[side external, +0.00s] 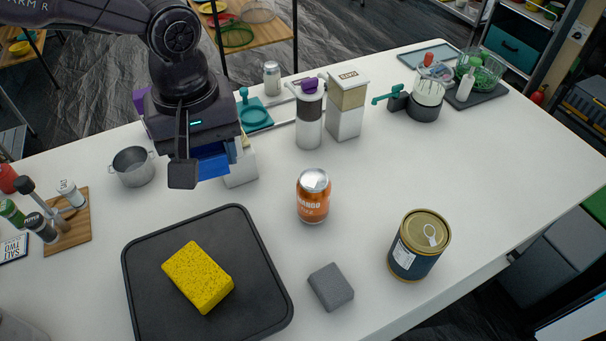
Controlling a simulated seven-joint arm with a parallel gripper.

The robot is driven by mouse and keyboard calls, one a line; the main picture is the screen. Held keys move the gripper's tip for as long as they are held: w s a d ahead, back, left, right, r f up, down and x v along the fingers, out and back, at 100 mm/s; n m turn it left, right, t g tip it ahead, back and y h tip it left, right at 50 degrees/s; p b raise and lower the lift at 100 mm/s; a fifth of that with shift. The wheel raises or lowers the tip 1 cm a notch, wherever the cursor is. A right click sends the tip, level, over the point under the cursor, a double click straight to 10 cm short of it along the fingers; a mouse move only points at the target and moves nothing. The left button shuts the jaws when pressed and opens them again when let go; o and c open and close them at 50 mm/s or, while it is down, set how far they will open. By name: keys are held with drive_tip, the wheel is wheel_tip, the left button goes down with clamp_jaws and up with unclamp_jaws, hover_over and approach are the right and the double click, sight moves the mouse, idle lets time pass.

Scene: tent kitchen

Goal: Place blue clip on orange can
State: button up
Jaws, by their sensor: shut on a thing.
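The orange can (313,204) stands upright on the white table near the middle of the side external view, its silver top bare. My gripper (208,168) is at the upper left, pointing down, left of the can and apart from it. It is shut on the blue clip (213,164), which shows as a blue block beside the near dark finger. The far finger and part of the clip are hidden. The clip appears raised above the table.
A black tray (140,255) with a yellow sponge (198,277) lies in front. A grey block (331,287) and a large dark tin (418,245) stand nearby. White canisters (346,110) stand behind the can, a metal pot (133,167) left.

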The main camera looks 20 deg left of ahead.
drive_tip(key=shift+n, duration=0.5)
drive_tip(key=d+r, duration=0.1)
drive_tip(key=r, duration=0.2)
drive_tip(key=d+r, duration=0.1)
drive_tip(key=r, duration=0.1)
drive_tip(key=shift+s+d, duration=0.1)
drive_tip(key=shift+d, duration=0.25)
drive_tip(key=shift+f, duration=0.25)
approach(310, 172)
drive_tip(key=s+a+r, duration=0.2)
drive_tip(key=s+a, duration=0.1)
drive_tip(key=f, duration=0.1)
drive_tip(key=w+d+f, duration=0.2)
drive_tip(key=f, duration=0.1)
drive_tip(key=shift+w+d+f, duration=0.3)
drive_tip(key=shift+w+f, duration=0.15)
drive_tip(key=shift+f, duration=0.05)
drive_tip(key=shift+w+d+f, duration=0.15)
drive_tip(key=shift+w+f, duration=0.05)
drive_tip(key=shift+f, duration=1.6)
